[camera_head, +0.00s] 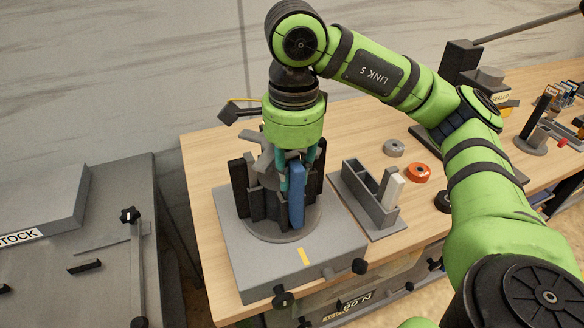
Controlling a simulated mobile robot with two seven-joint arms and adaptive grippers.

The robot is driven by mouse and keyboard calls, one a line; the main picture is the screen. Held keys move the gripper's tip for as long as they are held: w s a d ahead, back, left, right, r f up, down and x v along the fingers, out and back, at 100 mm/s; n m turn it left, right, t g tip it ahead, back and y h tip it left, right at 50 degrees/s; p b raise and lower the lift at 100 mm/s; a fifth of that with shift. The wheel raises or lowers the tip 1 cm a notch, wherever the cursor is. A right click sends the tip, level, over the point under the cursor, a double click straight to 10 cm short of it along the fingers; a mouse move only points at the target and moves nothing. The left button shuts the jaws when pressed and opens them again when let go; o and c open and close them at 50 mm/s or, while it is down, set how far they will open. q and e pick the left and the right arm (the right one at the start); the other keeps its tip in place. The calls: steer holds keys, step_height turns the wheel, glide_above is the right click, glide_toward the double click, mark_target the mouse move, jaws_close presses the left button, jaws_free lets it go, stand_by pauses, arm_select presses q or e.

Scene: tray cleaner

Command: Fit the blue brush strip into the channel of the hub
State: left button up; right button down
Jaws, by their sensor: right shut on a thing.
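The blue brush strip (297,196) stands upright at the front right of the hub (272,216), a round grey piece ringed by several dark upright strips. My right gripper (290,178) comes down from above and is shut on the blue strip near its upper part. The strip's lower end is at the hub's edge; I cannot tell whether it sits inside a channel. The hub rests on a grey base block (262,262) with a yellow mark. The channel is hidden behind the strip and gripper. My left gripper is not in view.
A grey divided holder (372,212) with a light strip (392,189) stands right of the base. An orange ring (417,172) and a grey ring (393,148) lie behind it. A grey stock bench (75,245) is at left. My right arm covers the right side.

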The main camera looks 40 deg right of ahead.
steer(key=shift+f+b, duration=1.05)
steer(key=shift+f, duration=0.15)
steer(key=c, duration=1)
jaws_free()
steer(key=shift+c, duration=0.2)
steer(key=shift+s, duration=0.15)
steer(key=shift+r, duration=0.15)
step_height(320, 180, up, 10)
steer(key=shift+r, duration=0.15)
steer(key=shift+s+r, duration=0.15)
steer(key=shift+r, duration=0.6)
